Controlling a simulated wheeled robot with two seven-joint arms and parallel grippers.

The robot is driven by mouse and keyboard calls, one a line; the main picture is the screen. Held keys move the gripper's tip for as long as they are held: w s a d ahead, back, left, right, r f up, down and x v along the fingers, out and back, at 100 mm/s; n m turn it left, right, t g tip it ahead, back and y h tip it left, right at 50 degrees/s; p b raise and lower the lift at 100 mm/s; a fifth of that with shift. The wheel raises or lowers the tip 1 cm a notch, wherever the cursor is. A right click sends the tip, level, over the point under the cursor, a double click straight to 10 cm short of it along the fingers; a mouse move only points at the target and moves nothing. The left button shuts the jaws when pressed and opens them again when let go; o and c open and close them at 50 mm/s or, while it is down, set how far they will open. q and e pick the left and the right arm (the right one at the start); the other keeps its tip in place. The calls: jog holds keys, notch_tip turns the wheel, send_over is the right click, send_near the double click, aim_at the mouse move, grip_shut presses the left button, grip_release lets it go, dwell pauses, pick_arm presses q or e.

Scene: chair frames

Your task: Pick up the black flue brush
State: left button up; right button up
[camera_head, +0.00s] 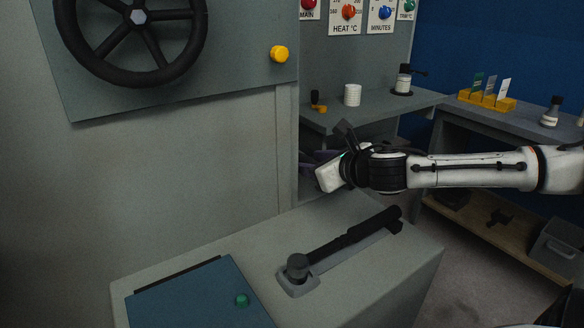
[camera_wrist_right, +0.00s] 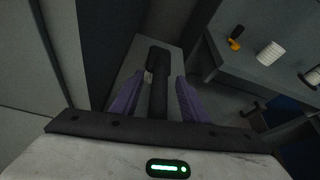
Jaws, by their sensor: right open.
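My right gripper (camera_head: 316,160) reaches in from the right in the head view, beside the edge of the tall grey cabinet. Its purple fingers (camera_wrist_right: 157,97) are apart in the right wrist view. A long black piece with a thicker end, seemingly the flue brush (camera_wrist_right: 158,72), shows between them, with a gap on both sides. I cannot tell how far it is from the fingertips. In the head view I cannot make the brush out clearly; the gripper and wrist hide that spot. My left gripper is not in view.
A black lever (camera_head: 345,242) lies along the grey bench (camera_head: 215,255), below my right arm. A blue panel (camera_head: 195,300) is beside it. A grey shelf (camera_head: 385,113) behind holds a white ribbed cylinder (camera_head: 352,95) and a small orange-and-black item (camera_head: 318,102). A black handwheel (camera_head: 138,17) is upper left.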

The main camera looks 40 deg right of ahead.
jog(key=shift+c, duration=0.2)
grip_shut()
jog(key=shift+r, duration=0.1)
